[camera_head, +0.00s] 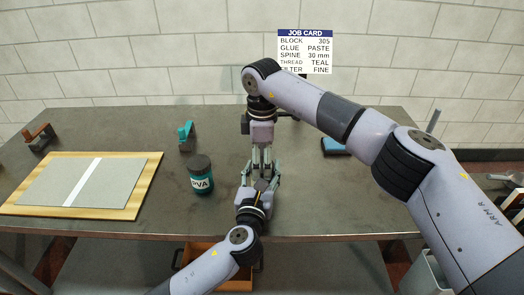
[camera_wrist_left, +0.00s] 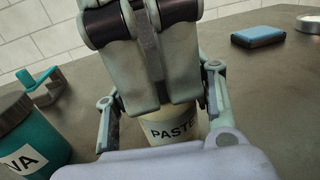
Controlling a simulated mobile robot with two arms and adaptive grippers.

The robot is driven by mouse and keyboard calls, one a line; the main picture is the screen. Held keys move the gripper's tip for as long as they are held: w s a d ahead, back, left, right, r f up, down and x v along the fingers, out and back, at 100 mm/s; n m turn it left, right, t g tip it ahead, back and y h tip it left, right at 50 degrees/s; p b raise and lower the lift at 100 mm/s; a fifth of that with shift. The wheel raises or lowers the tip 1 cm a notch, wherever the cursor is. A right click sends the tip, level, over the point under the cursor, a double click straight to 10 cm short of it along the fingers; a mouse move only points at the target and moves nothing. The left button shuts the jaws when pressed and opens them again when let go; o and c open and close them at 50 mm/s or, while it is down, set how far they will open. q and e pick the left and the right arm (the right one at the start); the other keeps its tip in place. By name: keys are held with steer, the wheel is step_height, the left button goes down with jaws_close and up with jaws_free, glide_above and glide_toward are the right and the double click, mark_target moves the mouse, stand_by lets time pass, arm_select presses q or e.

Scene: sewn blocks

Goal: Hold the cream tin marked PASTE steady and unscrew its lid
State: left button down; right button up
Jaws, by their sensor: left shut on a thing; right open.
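The cream tin marked PASTE (camera_wrist_left: 170,132) stands on the bench in the left wrist view. In the head view it is almost wholly hidden between my grippers. My left gripper (camera_head: 261,185) is shut on the tin's body, with a finger at each side; it also shows in the left wrist view (camera_wrist_left: 163,122). My right gripper (camera_head: 262,168) points straight down from above at the tin's top. In the left wrist view its open fingers (camera_wrist_left: 160,105) cover the tin's upper part. The lid is hidden behind them, and I cannot tell whether they touch it.
A dark-lidded teal PVA jar (camera_head: 201,176) stands close on the left. A teal tool (camera_head: 186,135) is behind it. A wooden board with grey panels (camera_head: 140,170) lies far left. A blue block (camera_head: 335,146) lies right. A job card (camera_head: 305,52) hangs on the wall.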

steer(key=shift+c, duration=0.5)
steer(key=c, duration=0.9)
steer(key=o, duration=1.3)
steer(key=shift+c, duration=0.2)
step_height(320, 180, up, 4)
steer(key=shift+r, duration=0.45)
steer(key=shift+c, duration=0.8)
step_height(320, 180, up, 3)
steer(key=shift+f, duration=0.1)
steer(key=shift+c, duration=0.5)
steer(key=shift+f, duration=3.9)
